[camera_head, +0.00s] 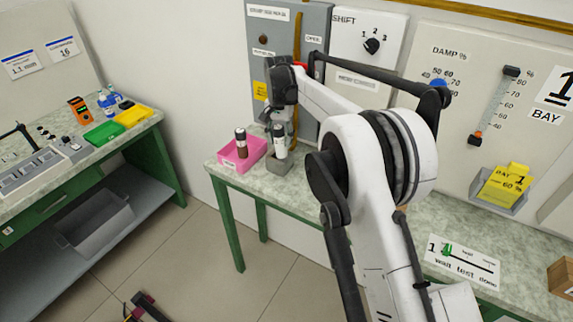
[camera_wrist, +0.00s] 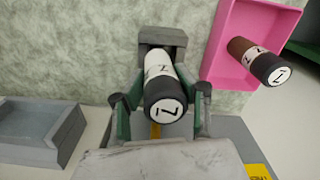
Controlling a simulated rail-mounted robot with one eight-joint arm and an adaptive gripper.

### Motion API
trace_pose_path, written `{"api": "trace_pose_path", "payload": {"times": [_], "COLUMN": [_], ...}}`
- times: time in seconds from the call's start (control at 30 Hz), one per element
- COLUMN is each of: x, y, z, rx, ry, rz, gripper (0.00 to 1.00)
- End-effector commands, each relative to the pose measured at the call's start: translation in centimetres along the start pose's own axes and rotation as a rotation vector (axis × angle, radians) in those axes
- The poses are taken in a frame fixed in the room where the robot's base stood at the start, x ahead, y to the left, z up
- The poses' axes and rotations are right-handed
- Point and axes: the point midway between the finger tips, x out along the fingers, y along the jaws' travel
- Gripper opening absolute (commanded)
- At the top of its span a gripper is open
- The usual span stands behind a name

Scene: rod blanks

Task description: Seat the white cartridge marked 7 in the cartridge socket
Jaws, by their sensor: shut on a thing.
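The white cartridge (camera_wrist: 158,70) has a black cap marked 7 that faces the wrist camera; it also shows in the head view (camera_head: 279,142). My gripper (camera_wrist: 160,108) is shut on it, with a finger on each side near the capped end. The cartridge's far end meets the opening of the grey cartridge socket (camera_wrist: 163,36). In the head view the cartridge stands roughly upright over the grey socket block (camera_head: 280,165). How deep it sits in the socket I cannot tell.
The grey panel (camera_head: 318,75) rises close behind my gripper.

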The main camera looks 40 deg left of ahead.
Motion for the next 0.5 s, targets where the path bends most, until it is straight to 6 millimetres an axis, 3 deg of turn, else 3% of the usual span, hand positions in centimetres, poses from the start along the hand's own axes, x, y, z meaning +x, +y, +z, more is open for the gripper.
{"api": "trace_pose_path", "payload": {"times": [0.5], "x": [4.0], "y": [-0.2], "z": [0.1], "rx": [-0.003], "ry": [-0.001], "rz": [0.000], "gripper": [0.00]}}
